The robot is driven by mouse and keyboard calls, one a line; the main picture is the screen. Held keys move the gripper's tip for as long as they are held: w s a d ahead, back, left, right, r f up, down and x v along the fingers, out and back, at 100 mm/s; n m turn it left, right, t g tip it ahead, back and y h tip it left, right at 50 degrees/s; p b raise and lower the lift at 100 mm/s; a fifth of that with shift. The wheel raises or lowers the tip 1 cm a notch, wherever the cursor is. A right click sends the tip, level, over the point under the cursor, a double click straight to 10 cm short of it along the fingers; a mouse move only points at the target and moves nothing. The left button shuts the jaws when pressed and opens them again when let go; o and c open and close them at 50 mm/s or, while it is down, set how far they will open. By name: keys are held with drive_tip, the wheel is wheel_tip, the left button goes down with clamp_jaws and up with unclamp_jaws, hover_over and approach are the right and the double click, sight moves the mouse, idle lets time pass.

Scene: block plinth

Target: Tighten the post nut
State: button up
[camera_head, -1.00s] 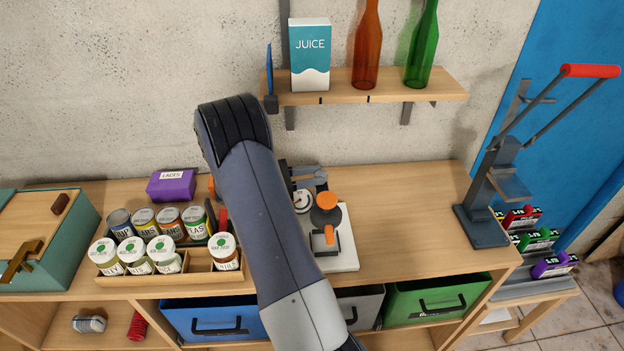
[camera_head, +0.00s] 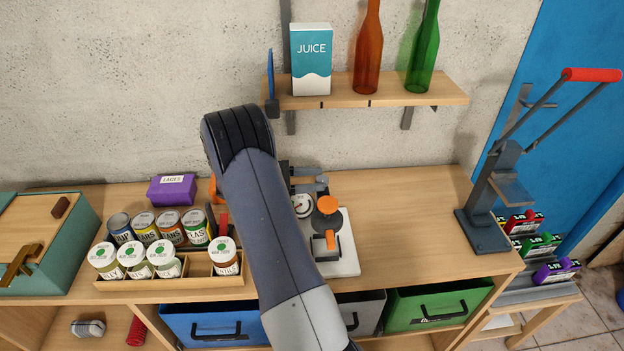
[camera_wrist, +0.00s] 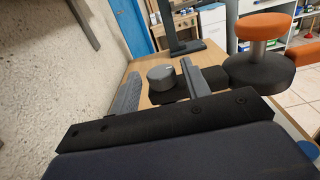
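A small device stands on a white base plate (camera_head: 347,262) on the bench, with a round dial (camera_head: 303,206), a dark round body (camera_head: 323,222) and an orange knob (camera_head: 328,204). The orange knob also shows at the right of the wrist view (camera_wrist: 263,26). A grey round cap (camera_wrist: 161,76), which looks like the post nut, sits ahead in the wrist view on a dark part. My gripper (camera_wrist: 160,71) is open, its two grey fingers apart, with the cap seen between them. Contact cannot be told. In the head view my arm partly hides the device's left side.
Several cans and jars stand in a wooden rack (camera_head: 203,281) left of my arm. A purple box (camera_head: 172,189) is behind them. A lever press (camera_head: 485,229) stands at the bench's right end. A shelf (camera_head: 420,92) hangs above. The bench between device and press is clear.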

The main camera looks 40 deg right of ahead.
drive_tip(key=shift+o, duration=0.6)
drive_tip(key=shift+w+a, duration=0.25)
drive_tip(key=shift+a, duration=0.05)
drive_tip(key=b+v, duration=0.1)
drive_tip(key=v, duration=0.9)
drive_tip(key=p+x, duration=0.1)
drive_tip(key=x, duration=1)
drive_tip(key=shift+r, duration=0.1)
drive_tip(key=shift+a+n+t+h, duration=0.2)
drive_tip(key=shift+n+t+h, duration=0.1)
drive_tip(key=shift+t, duration=0.1)
